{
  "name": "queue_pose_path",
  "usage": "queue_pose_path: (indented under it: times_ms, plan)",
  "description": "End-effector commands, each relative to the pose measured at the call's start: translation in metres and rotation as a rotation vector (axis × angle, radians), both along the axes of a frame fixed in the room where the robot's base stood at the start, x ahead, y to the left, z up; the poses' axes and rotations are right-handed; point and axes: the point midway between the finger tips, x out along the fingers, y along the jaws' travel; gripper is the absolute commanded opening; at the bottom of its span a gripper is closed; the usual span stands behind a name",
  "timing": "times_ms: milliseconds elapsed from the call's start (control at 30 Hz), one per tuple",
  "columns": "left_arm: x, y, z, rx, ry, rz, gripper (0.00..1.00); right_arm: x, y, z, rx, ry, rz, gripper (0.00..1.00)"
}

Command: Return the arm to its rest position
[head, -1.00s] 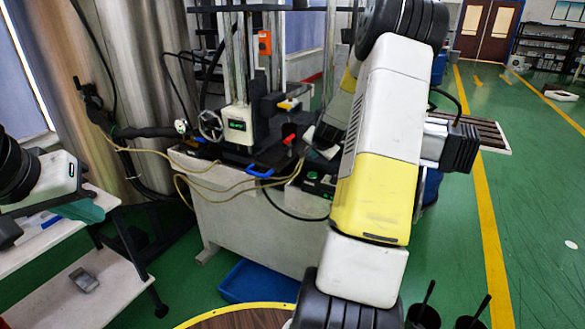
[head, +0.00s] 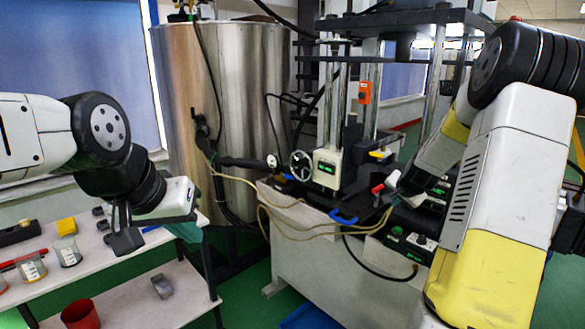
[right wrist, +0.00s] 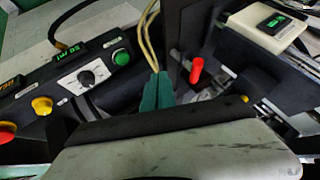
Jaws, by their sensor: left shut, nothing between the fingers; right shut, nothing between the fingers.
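My left gripper (head: 124,240) hangs over the near edge of the white shelf at the left of the head view, shut and empty. My right arm comes in from the right of the head view, and its gripper (head: 402,194) is beside the machine's control panel, shut and empty. It is small there and partly hidden by my own arm. In the right wrist view my fingers are hard to tell from the dark machine parts. A red knob (right wrist: 197,72) and teal-green grips (right wrist: 157,92) with a yellow cable show close ahead of the wrist.
The dispensing machine (head: 320,245) stands in the middle, with a handwheel and a control panel (head: 408,242). A steel tank (head: 240,90) stands behind.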

Motion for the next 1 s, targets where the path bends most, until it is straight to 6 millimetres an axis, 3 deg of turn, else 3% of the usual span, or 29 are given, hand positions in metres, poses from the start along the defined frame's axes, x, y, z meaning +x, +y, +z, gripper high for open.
queue_pose_path:
  times_ms: [33,200,333,500,600,733,833,1000]
  plan:
    - [0.000,0.000,0.000,0.000,0.000,0.000,0.00,-0.008,0.024,0.026,-0.024,0.002,0.059,0.00]
    - [0.000,0.000,0.000,0.000,0.000,0.000,0.00,-0.062,0.101,0.088,-0.096,0.052,0.266,0.00]
    - [0.000,0.000,0.000,0.000,0.000,0.000,0.00,-0.117,0.149,0.122,-0.151,0.087,0.415,0.00]
    - [0.000,0.000,0.000,0.000,0.000,0.000,0.00,-0.201,0.197,0.148,-0.218,0.126,0.596,0.00]
    - [0.000,0.000,0.000,0.000,0.000,0.000,0.00,-0.249,0.215,0.153,-0.249,0.145,0.692,0.00]
    - [0.000,0.000,0.000,0.000,0.000,0.000,0.00,-0.298,0.228,0.152,-0.280,0.162,0.788,0.00]
    - [0.000,0.000,0.000,0.000,0.000,0.000,0.00,-0.320,0.232,0.149,-0.293,0.172,0.835,0.00]
    - [0.000,0.000,0.000,0.000,0.000,0.000,0.00,-0.334,0.234,0.146,-0.302,0.180,0.863,0.00]
